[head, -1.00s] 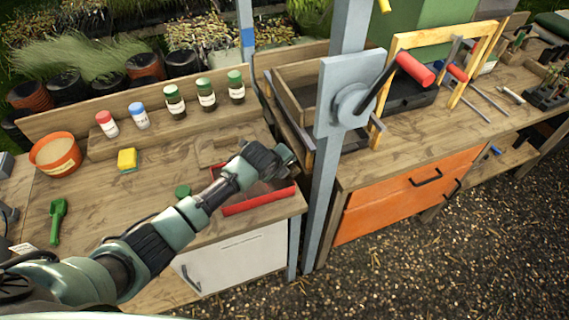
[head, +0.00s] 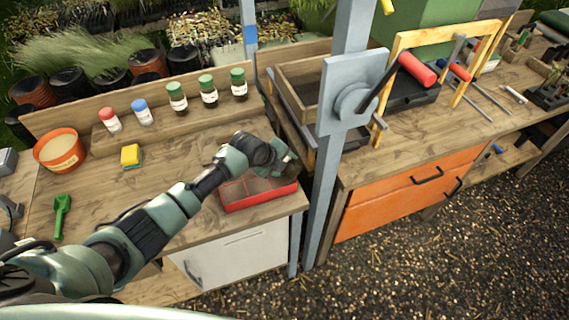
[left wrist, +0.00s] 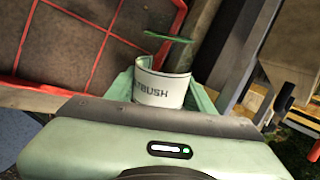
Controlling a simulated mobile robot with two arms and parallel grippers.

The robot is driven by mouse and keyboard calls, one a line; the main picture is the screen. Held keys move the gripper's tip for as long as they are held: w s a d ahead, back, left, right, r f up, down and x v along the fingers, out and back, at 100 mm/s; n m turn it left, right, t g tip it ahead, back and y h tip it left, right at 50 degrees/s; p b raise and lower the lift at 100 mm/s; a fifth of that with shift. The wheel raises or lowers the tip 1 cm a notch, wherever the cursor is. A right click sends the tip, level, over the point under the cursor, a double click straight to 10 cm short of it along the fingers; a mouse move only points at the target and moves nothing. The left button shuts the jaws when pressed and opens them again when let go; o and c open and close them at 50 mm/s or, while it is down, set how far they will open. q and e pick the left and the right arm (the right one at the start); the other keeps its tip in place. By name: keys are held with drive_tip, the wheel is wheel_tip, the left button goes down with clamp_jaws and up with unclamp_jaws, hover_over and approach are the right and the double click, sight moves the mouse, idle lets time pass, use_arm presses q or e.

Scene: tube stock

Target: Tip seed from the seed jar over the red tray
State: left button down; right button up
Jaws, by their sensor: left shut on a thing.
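The red tray (head: 262,200) lies at the front right corner of the left bench. Its red rim and gridded floor fill the upper left of the left wrist view (left wrist: 102,48). My left gripper (head: 284,158) is over the tray's far right part. It is shut on the seed jar (left wrist: 160,90), which has a white label ending in "TBUSH" and a green rim at its far end. The jar is hidden in the head view, and I cannot tell its exact tilt. No falling seed is visible. My right gripper is out of view.
Several capped jars (head: 208,92) stand on the back ledge. A grey post (head: 330,190) rises close to the tray's right.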

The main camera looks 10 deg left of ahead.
use_arm(q)
drive_tip(key=shift+d+r, duration=0.1)
drive_tip(key=shift+y+p, duration=0.3)
drive_tip(key=shift+p, duration=0.1)
drive_tip(key=shift+m+t+y+p, duration=0.3)
drive_tip(key=shift+m+t+y, duration=0.1)
drive_tip(key=shift+t+y, duration=0.15)
drive_tip(key=shift+s+a, duration=0.2)
drive_tip(key=shift+a, duration=0.2)
drive_tip(key=shift+s+a, duration=0.45)
drive_tip(key=shift+a, duration=0.15)
drive_tip(key=shift+s+a, duration=0.65)
drive_tip(key=shift+a, duration=0.3)
drive_tip(key=shift+s+a, duration=0.6)
drive_tip(key=shift+a, duration=0.35)
